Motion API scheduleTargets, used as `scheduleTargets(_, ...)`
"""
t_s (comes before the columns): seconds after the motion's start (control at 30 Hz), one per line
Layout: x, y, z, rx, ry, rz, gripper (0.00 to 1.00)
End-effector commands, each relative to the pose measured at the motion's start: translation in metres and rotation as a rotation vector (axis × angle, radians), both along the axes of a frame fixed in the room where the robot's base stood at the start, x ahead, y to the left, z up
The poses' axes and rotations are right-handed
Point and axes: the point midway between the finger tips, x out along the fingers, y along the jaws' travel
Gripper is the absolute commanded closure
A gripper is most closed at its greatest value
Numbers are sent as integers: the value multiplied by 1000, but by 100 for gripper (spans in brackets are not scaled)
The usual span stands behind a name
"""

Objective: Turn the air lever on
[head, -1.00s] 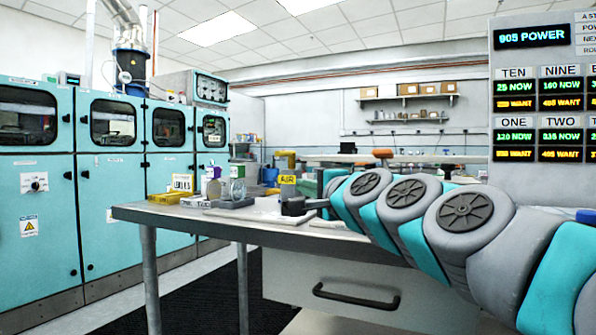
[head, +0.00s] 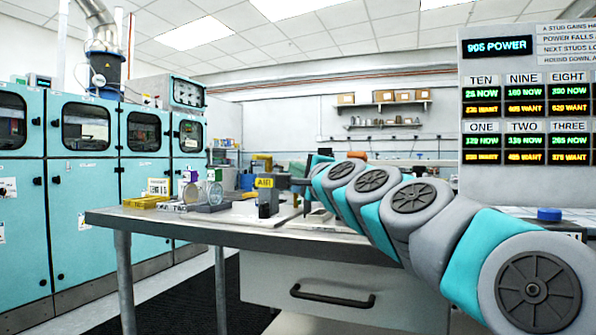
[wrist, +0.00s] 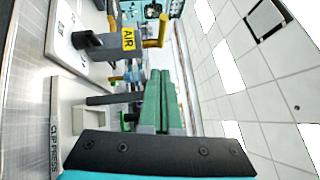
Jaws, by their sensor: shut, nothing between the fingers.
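My gripper (head: 298,186) is just right of the AIR plate in the head view, small and partly hidden by my arm. In the wrist view, its green fingers (wrist: 160,82) are together and empty, below and apart from the lever.
A white base marked CLIP PRESS (wrist: 55,130) is close to my gripper at lower left. Yellow trays (head: 146,202) and small labelled items stand on the bench's left end. A readout board (head: 526,100) stands at right, with a blue knob (head: 549,214) below it.

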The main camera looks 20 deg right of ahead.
Motion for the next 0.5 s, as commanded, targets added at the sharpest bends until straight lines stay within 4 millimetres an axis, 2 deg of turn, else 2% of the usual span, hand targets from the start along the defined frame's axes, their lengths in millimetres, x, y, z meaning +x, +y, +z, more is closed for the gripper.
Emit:
scheduleTargets(0.03, 9, 2, -1, -1, 3, 0, 100)
scheduleTargets(0.5, 65, 13, 8, -3, 3, 2, 100)
